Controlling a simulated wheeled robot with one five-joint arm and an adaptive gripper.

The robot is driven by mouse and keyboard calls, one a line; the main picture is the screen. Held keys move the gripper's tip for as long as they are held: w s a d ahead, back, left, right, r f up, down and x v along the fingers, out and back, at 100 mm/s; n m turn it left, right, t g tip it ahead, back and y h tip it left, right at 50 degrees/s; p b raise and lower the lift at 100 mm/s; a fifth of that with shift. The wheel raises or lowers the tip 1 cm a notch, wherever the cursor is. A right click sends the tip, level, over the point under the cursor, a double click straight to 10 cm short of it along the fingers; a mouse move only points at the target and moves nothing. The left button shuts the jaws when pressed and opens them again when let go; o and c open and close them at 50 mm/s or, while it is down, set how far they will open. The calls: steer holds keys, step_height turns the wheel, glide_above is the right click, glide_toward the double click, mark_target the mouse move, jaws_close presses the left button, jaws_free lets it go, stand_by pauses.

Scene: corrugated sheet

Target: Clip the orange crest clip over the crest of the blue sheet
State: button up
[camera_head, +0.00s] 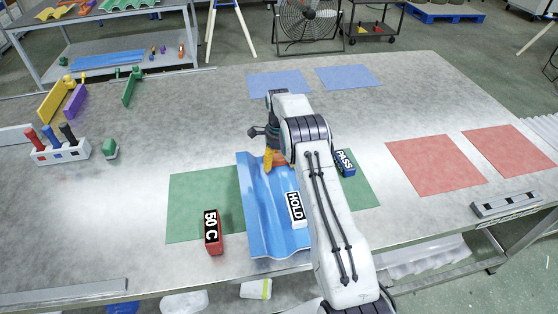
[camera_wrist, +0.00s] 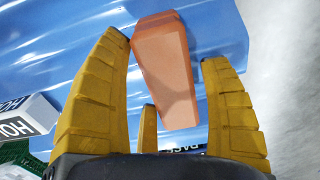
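The blue corrugated sheet (camera_head: 262,205) lies on a green mat (camera_head: 190,205); its ridges also fill much of the wrist view (camera_wrist: 60,50). The orange crest clip (camera_wrist: 163,65) shows against the sheet, between and ahead of my yellow fingers. In the head view the clip (camera_head: 278,158) is at the sheet's far end, partly hidden by my arm. My gripper (camera_wrist: 167,50) is open around the clip. The left fingertip is close to the clip's edge, and a gap shows at the right finger. Whether the clip grips a crest is hidden.
A white HOLD block (camera_head: 296,209) sits on the sheet. A red 50 C block (camera_head: 212,232) stands left of it, and a blue PASS block (camera_head: 345,163) right. A rack of coloured tools (camera_head: 60,152) stands at left. Red mats (camera_head: 435,163) lie clear at right.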

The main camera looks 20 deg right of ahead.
steer(key=shift+o, duration=0.9)
steer(key=shift+r, duration=0.1)
steer(key=s+a+r+n+t, duration=0.1)
steer(key=s+a+r+n, duration=0.15)
steer(key=r, duration=0.95)
steer(key=s+a+r+n, duration=0.2)
steer(key=s+r+n, duration=0.15)
steer(key=r, duration=0.85)
steer(key=s+a+r+n+t, duration=0.1)
steer(key=s+a+r+n, duration=0.15)
steer(key=s, duration=0.25)
steer(key=s+a+r+n, duration=0.1)
steer(key=s+r+n, duration=0.15)
steer(key=s, duration=0.25)
steer(key=s+a+f+n+t, duration=0.1)
steer(key=s+n, duration=0.3)
steer(key=s, duration=0.7)
steer(key=s+a+f+n+t, duration=0.1)
steer(key=s+a+f+n, duration=0.2)
steer(key=s, duration=0.8)
steer(key=shift+s+n, duration=0.4)
steer(key=shift+n, duration=0.6)
